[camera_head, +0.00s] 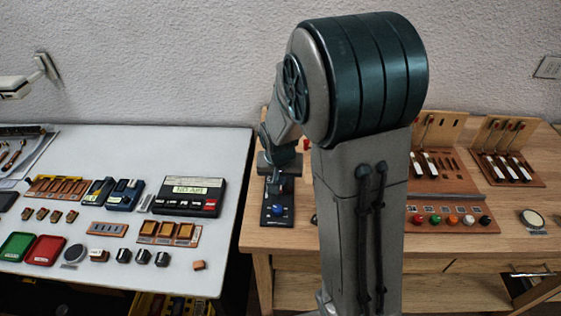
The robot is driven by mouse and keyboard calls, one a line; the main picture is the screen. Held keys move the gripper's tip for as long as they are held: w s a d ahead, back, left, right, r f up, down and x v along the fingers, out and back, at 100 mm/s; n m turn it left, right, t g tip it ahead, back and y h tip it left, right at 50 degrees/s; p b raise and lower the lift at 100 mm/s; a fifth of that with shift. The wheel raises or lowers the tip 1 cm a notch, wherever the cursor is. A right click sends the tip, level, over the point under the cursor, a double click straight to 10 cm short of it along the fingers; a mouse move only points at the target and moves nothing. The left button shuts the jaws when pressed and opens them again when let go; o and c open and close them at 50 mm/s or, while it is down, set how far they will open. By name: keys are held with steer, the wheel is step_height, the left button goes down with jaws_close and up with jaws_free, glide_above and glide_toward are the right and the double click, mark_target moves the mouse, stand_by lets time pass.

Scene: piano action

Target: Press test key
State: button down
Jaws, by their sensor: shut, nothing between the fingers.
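My gripper (283,190) hangs at the left end of the wooden bench, low over a small black panel (275,222) with a blue round button (278,211). Its fingers look closed, with nothing visible between them. I cannot tell whether they touch the panel. White keys (433,164) stand in a wooden stand partly hidden behind my arm. More white keys (508,168) stand in a second wooden stand to its right. No label that I can read marks any of these as the test key.
My arm hides the bench's middle. A wooden strip of coloured buttons (451,220) lies in front of the keys, a round dish (533,218) at right. A white table (222,143) at left holds a black device (190,194), trays and small parts. A gap separates table and bench.

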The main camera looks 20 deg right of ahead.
steer(key=d+v, duration=0.1)
steer(key=v, duration=1.1)
steer(key=shift+w+a+r, duration=0.2)
steer(key=shift+a+r, duration=0.25)
steer(key=shift+r, duration=0.05)
steer(key=s+r+n+y, duration=0.1)
steer(key=s+n, duration=0.2)
steer(key=s, duration=1.4)
steer(key=shift+s+d+r+n, duration=0.25)
steer(key=shift+s+r+n, duration=0.05)
steer(key=shift+r, duration=0.1)
